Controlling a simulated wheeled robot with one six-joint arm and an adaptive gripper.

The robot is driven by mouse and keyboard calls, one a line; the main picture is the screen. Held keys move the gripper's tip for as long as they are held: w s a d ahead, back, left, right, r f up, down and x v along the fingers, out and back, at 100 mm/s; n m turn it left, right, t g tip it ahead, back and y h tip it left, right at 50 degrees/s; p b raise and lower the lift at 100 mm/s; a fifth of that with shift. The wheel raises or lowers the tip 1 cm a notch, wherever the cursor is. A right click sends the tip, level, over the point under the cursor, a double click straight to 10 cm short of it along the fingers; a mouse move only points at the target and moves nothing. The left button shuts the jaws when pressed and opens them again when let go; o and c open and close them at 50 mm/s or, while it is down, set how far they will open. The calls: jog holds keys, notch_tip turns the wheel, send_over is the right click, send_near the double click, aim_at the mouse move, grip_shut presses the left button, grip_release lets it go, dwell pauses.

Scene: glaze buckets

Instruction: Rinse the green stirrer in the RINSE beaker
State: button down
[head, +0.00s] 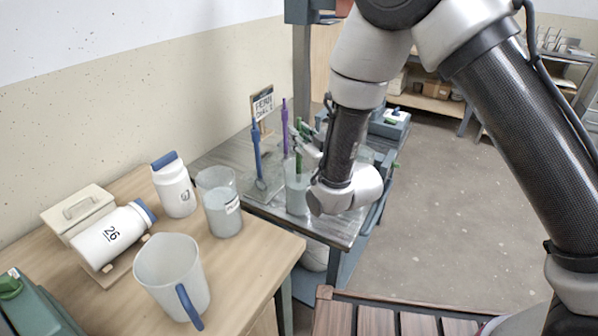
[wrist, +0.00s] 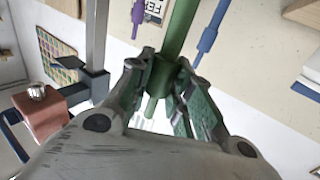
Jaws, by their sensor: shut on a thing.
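My gripper (head: 304,136) is shut on the green stirrer (head: 298,160), over the far grey table. In the wrist view the green stirrer (wrist: 180,30) runs between the two fingers (wrist: 165,85). Its lower part reaches down at a clear beaker (head: 297,198); whether its tip is inside the liquid is hard to tell. My arm hides part of that beaker's right side. Another clear beaker (head: 222,212) with cloudy liquid and a small label stands on the near wooden table. I cannot read either beaker as RINSE.
A blue stirrer (head: 258,158) and a purple stirrer (head: 285,125) stand left of the gripper, near a small sign (head: 262,103). On the wooden table (head: 262,262) are a white pitcher (head: 165,265), an upright white jar (head: 175,190) and a lying jar marked 26 (head: 100,243).

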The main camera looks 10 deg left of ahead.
aim_at(299, 162)
jog(key=shift+f, duration=1.2)
jog(key=shift+r, duration=1.4)
jog(key=shift+f, duration=1.35)
